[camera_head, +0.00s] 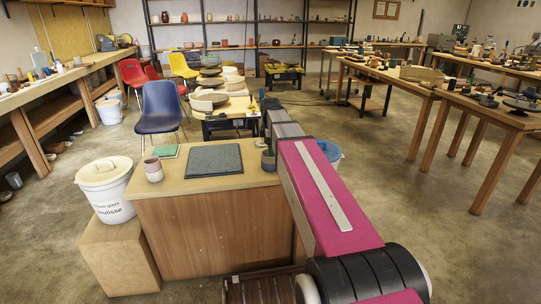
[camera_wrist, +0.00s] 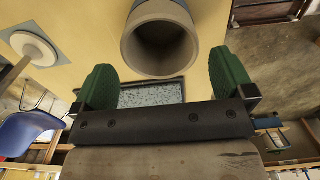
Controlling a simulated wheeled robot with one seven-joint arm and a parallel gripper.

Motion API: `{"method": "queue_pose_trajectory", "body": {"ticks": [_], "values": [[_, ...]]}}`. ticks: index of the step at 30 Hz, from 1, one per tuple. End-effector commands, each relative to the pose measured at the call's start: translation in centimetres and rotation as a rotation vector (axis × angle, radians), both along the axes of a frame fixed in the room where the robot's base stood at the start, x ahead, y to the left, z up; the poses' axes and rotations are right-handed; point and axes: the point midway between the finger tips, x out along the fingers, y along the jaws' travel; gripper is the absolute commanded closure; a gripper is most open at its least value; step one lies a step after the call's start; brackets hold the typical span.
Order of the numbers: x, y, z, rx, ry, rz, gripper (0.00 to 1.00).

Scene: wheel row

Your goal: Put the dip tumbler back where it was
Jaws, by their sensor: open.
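My gripper (camera_wrist: 163,78) is open in the wrist view, its green fingers wide apart with nothing between them. A grey-brown tumbler (camera_wrist: 160,66) stands just beyond the fingers, its round mouth facing the camera; neither finger touches it. In the head view a dark grey cup (camera_head: 269,161) stands on the tan worktop (camera_head: 205,188), close beside my arm. It may be the same tumbler; I cannot tell for sure. A pinkish two-tone cup (camera_head: 153,170) stands at the worktop's left. My gripper is hidden by my arm in the head view.
A dark speckled slab (camera_head: 215,160) lies on the worktop and also shows between the fingers in the wrist view (camera_wrist: 150,94). A green piece (camera_head: 163,151) lies behind the pinkish cup. A lidded white bucket (camera_head: 105,188) stands at the left. A blue chair (camera_head: 162,108) is behind.

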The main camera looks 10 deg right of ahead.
Motion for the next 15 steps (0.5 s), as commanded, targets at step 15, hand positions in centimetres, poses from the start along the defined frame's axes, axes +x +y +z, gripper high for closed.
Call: {"method": "queue_pose_trajectory", "body": {"ticks": [15], "values": [[0.0,0.0,5.7,0.0,-0.001,0.0,0.0]]}}
